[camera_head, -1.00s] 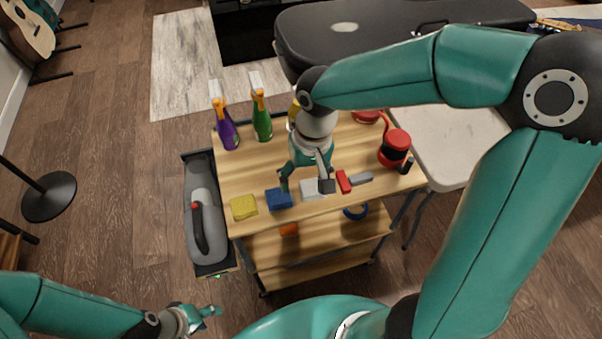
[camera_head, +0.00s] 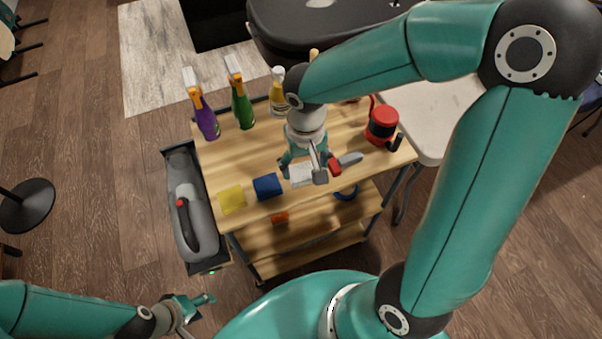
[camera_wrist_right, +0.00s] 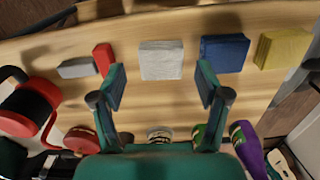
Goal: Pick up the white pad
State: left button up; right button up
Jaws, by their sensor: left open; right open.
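The white pad (camera_head: 301,175) lies flat on the wooden cart top, near its front edge. In the right wrist view the white pad (camera_wrist_right: 161,60) is a pale square block between and just beyond the two open fingers. My right gripper (camera_head: 304,166) is open above the pad and hides part of it in the head view. In the wrist view the right gripper (camera_wrist_right: 160,84) has one finger on each side of the pad's line, apart from it. My left gripper (camera_head: 200,305) is open and empty, low at the left, away from the cart.
A blue pad (camera_head: 267,186) and a yellow pad (camera_head: 232,196) lie left of the white pad. Spray bottles (camera_head: 242,105) and a red-black tool (camera_head: 382,125) stand on the cart.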

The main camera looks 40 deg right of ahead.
aim_at(303, 176)
jog(key=shift+w+f, duration=0.15)
jog(key=shift+f, duration=1.2)
jog(key=shift+w+f, duration=0.1)
jog(key=shift+f, duration=1.2)
jog(key=c, duration=0.6)
